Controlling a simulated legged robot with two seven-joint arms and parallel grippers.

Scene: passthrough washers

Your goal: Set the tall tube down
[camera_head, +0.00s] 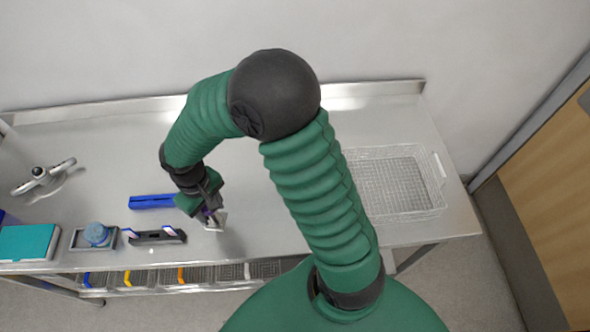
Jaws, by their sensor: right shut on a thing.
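My right gripper (207,208) is over the front middle of the steel table, pointing down. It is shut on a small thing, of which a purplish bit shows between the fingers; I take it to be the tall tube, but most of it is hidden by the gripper. A small pale metallic piece (217,222) shows right by the fingertips; I cannot tell whether it touches the tube. A dark holder with light ends (157,237) stands just left of the gripper. My left gripper is not in view.
A blue block (151,202) lies behind the dark holder. A grey tray (79,240) with a blue round thing (96,234) and a teal box (28,242) are at the front left. A wire basket (437,205) stands at right. The table's back middle looks clear.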

